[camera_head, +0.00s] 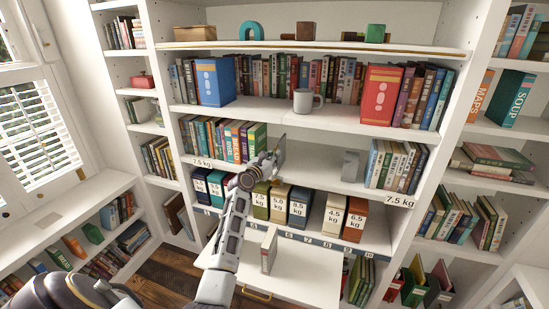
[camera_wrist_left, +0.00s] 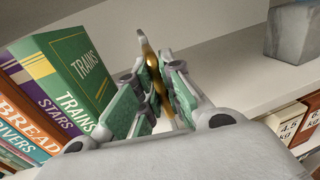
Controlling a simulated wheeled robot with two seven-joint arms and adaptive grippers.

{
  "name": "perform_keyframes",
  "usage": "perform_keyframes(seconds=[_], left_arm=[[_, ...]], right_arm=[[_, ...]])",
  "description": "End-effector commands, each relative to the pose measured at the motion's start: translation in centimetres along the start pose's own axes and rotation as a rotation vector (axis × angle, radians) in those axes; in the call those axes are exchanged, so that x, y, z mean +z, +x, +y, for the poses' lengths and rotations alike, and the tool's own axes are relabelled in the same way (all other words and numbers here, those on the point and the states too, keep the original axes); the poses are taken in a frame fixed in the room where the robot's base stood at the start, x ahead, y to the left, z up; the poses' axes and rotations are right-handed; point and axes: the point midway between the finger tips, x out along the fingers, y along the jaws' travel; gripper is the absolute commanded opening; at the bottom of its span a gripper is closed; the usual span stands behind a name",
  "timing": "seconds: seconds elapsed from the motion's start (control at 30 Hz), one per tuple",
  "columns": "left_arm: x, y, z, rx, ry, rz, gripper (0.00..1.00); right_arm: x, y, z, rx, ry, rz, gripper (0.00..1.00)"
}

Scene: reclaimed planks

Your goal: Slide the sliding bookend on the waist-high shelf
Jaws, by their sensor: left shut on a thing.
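The sliding bookend (camera_head: 281,149) stands on the waist-high shelf as a thin upright plate, just right of a row of books ending in the green TRAINS book (camera_wrist_left: 80,65). My left gripper (camera_head: 266,164) reaches up to it from below. In the left wrist view the fingers (camera_wrist_left: 158,90) are closed on the bookend's thin brass-coloured edge (camera_wrist_left: 148,52). Much of the bookend is hidden by the fingers. A narrow gap shows between the gripped edge and the TRAINS book. My right gripper is not in view.
A grey block (camera_head: 350,165) stands on the same shelf to the right, beside more books (camera_head: 394,165). Shelf between bookend and block is clear. Weight-labelled boxes (camera_head: 299,206) line the shelf below. A grey mug (camera_head: 304,100) stands above. A pulled-out board (camera_head: 300,286) holds an upright book (camera_head: 268,250).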

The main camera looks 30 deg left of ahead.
Motion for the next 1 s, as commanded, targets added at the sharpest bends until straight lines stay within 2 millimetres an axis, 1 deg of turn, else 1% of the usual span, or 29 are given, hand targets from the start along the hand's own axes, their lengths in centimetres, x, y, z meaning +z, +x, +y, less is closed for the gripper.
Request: perform_keyframes(seconds=[0.13, 0.27, 0.73, 0.87, 1.0], left_arm=[[0.0, -0.1, 0.4, 0.001, 0.0, 0.001, 0.0], [0.0, -0.3, 1.7, 0.002, 0.001, 0.002, 0.0], [-0.1, -1.9, 9.5, 0.002, 0.0, 0.003, 0.0], [0.0, -2.1, 10.5, 0.001, 0.001, 0.001, 0.0], [-0.1, -2.1, 10.6, 0.001, 0.0, 0.001, 0.0]], right_arm=[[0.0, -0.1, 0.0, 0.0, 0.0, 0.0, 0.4], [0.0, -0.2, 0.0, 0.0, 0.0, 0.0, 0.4], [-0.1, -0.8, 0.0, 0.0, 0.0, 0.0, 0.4], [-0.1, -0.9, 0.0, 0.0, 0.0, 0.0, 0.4], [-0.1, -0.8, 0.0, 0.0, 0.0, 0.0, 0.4]])
